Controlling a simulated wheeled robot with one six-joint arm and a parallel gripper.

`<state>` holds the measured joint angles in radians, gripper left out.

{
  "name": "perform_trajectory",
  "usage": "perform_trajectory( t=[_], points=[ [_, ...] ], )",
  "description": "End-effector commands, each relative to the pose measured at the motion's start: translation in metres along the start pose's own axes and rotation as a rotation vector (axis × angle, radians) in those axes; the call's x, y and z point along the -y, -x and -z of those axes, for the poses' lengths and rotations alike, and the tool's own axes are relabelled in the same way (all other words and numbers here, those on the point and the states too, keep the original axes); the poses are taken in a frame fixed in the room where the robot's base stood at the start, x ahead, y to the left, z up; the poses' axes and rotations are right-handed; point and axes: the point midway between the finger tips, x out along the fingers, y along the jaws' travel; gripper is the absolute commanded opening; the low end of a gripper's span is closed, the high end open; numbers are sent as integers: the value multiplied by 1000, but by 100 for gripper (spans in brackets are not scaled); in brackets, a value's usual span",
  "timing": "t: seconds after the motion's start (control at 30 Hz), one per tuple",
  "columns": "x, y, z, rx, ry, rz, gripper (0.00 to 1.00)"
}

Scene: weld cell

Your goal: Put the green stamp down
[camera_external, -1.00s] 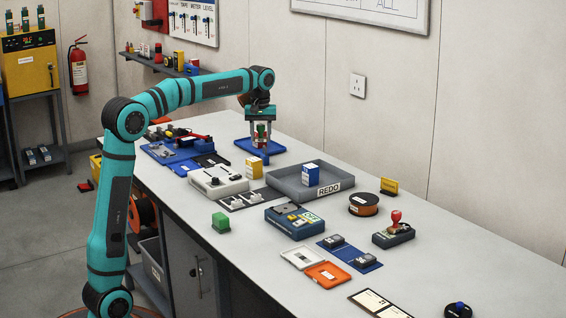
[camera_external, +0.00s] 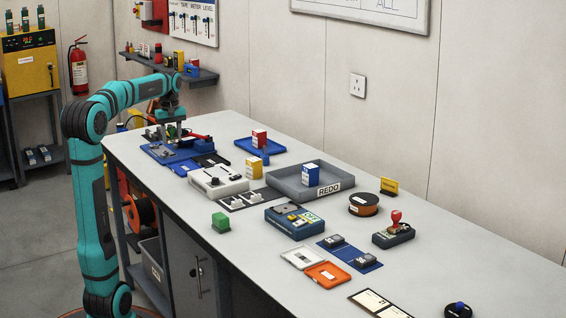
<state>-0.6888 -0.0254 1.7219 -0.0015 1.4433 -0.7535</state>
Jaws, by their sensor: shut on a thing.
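My gripper (camera_external: 173,138) is low over the blue case (camera_external: 158,152) at the far left end of the bench, pointing down. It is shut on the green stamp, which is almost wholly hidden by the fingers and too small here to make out. I cannot tell whether the stamp touches anything below it. A blue tray (camera_external: 272,153) with a red box (camera_external: 259,139) in it stands to the right of my gripper.
Around the case lie dark tools. A white device (camera_external: 216,181), a yellow box (camera_external: 254,168), a grey REDO tray (camera_external: 340,187) and a green block (camera_external: 220,222) stand nearer. The bench's front left strip (camera_external: 240,255) is clear. A wall shelf (camera_external: 200,76) is behind my arm.

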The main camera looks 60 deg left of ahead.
Motion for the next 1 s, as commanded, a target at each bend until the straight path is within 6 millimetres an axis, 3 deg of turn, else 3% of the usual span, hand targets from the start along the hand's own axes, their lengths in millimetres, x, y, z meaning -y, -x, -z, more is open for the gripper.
perform_trajectory(
  t=[0.1, 0.33, 0.47, 0.8, 1.0],
  points=[
    [34, -4, 11, 0, 54, 0, 20],
    [73, -9, 20, 0, 115, 0, 20],
    [81, -13, 22, 0, 127, 0, 20],
    [82, -64, 21, 2, 129, 1, 20],
    [82, -77, 22, 1, 128, 1, 20]
  ],
)
